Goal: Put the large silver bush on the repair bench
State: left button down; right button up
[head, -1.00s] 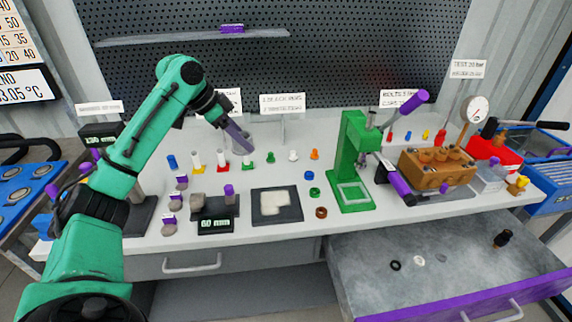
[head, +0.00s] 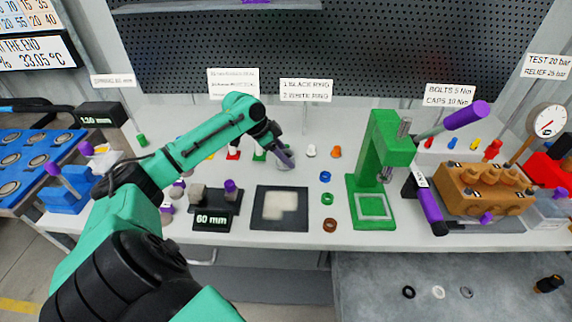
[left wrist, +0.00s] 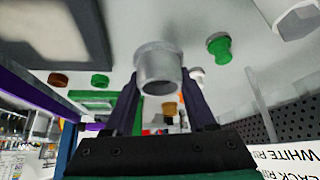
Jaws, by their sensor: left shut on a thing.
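My left gripper (head: 284,162) is low over the back part of the pale bench (head: 345,178) in the head view, fingers pointing down and right. In the left wrist view, the two fingers (left wrist: 160,95) are shut on a silver cylindrical bush (left wrist: 158,72) with a wider rim. In the head view the bush is hidden or too small to make out at the fingertips. I cannot tell whether it touches the bench top. My right gripper is not in view.
A white piece (head: 311,151) and an orange piece (head: 335,152) stand right of the gripper. A green press (head: 384,150) stands further right. A dark mat with a pale patch (head: 262,222) lies in front.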

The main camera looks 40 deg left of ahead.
aim_at(285, 166)
pick_arm(q)
jog(key=f, duration=0.3)
jog(key=shift+s+f, duration=0.25)
jog(key=shift+f, duration=0.1)
jog(key=shift+w+f, duration=0.1)
jog(key=shift+f, duration=0.1)
jog(key=shift+c, duration=1.1)
grip_release()
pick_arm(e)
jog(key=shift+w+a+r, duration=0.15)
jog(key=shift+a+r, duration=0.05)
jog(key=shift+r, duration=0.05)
pick_arm(q)
jog(key=v, duration=1.2)
jog(key=shift+r, duration=0.2)
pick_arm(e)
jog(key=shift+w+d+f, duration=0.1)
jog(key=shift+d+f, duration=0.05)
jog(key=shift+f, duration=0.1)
pick_arm(q)
jog(key=shift+d, duration=0.1)
jog(key=shift+r, duration=0.1)
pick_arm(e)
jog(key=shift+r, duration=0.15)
